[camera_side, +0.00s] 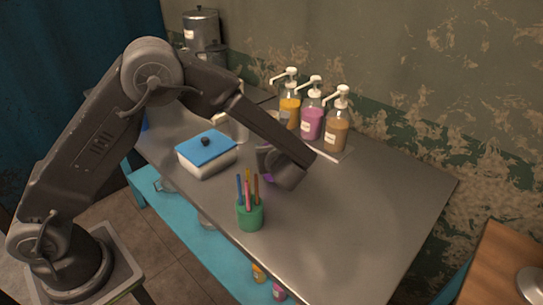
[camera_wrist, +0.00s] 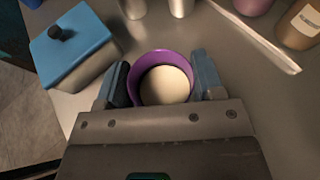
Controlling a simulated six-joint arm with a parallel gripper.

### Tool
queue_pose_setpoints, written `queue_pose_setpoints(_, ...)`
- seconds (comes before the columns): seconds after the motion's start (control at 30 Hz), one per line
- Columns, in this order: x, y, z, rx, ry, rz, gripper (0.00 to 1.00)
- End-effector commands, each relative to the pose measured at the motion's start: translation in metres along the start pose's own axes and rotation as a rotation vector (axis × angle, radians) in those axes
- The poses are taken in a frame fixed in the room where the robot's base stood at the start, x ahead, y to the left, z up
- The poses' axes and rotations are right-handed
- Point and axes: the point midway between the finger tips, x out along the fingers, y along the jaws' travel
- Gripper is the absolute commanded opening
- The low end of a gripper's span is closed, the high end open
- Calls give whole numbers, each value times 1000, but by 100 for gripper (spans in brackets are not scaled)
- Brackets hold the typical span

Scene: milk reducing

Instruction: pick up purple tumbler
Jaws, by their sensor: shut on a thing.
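The purple tumbler (camera_wrist: 146,62) is between the two fingers of my gripper (camera_wrist: 162,86) in the wrist view. Its round rim faces the camera, and a pale cream surface shows inside it. My gripper is shut on the tumbler, with one blue-grey finger on each side. In the side view my gripper (camera_side: 277,177) is low over the metal table, and only a small purple patch of the tumbler (camera_side: 268,177) shows beside it. The rest is hidden by my gripper. I cannot tell whether the tumbler touches the table.
A white box with a blue lid (camera_side: 206,150) stands to the left. A green cup of colored sticks (camera_side: 250,213) stands in front, near the table edge. Several pump bottles (camera_side: 312,120) stand at the back by the wall. The table's right part (camera_side: 380,195) is clear.

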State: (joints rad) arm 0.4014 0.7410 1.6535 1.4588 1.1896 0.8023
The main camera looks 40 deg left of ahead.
Motion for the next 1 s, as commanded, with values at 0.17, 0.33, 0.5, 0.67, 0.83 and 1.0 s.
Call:
queue_pose_setpoints(0.17, -4, 13, 33, -5, -2, 5, 33)
queue_pose_setpoints(0.33, 7, 48, 63, -6, -3, 5, 33)
queue_pose_setpoints(0.5, 16, 76, 87, -6, -3, 4, 33)
queue_pose_setpoints(0.67, 21, 93, 100, -3, -2, 2, 33)
queue_pose_setpoints(0.83, 18, 94, 97, 31, -16, -83, 33)
queue_pose_setpoints(1.0, 4, 81, 76, 99, -22, -271, 33)
